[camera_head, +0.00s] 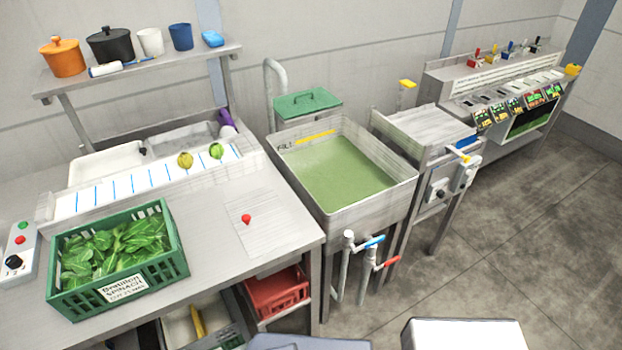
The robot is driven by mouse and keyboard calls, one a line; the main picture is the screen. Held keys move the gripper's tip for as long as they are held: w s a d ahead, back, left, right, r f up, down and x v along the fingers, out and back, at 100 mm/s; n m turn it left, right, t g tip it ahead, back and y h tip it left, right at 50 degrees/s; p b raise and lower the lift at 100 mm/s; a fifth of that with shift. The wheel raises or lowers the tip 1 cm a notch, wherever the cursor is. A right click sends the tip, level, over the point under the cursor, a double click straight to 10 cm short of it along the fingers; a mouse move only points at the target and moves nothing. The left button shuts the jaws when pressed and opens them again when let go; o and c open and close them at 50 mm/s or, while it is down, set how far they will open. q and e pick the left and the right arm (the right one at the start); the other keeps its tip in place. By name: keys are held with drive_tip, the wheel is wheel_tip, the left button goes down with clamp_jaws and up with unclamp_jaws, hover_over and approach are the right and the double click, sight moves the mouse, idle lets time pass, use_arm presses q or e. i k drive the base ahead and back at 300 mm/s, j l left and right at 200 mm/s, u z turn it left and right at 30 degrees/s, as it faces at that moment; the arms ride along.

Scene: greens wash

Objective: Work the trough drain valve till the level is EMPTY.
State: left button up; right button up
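The steel trough (404,190) stands in the middle and holds murky green water (345,172). The water surface lies below a yellow mark (315,137) on the back inner wall, next to lettering that looks like "FILL". One has a blue handle (374,241), the other a lower red handle (387,263). No label tells me which valve is the drain. Both levers point to the right and slightly up. Neither of my grippers is in view.
A green crate of spinach (172,252) sits on the left counter, with a control box (20,250) beside it. A red crate (278,290) is under the counter. A steel stand (425,128) with small boxes is right of the trough. The floor (510,230) at right is clear.

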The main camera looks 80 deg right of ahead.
sight(391, 260)
drive_tip(key=i+j+z, duration=0.1)
drive_tip(key=i+j, duration=0.25)
drive_tip(key=l+z, duration=0.2)
drive_tip(key=z, duration=2.6)
drive_tip(key=i, duration=0.4)
drive_tip(key=k, duration=0.15)
drive_tip(key=l+z, duration=0.1)
drive_tip(key=z, duration=0.4)
drive_tip(key=i+l+z, duration=0.1)
drive_tip(key=z, duration=0.4)
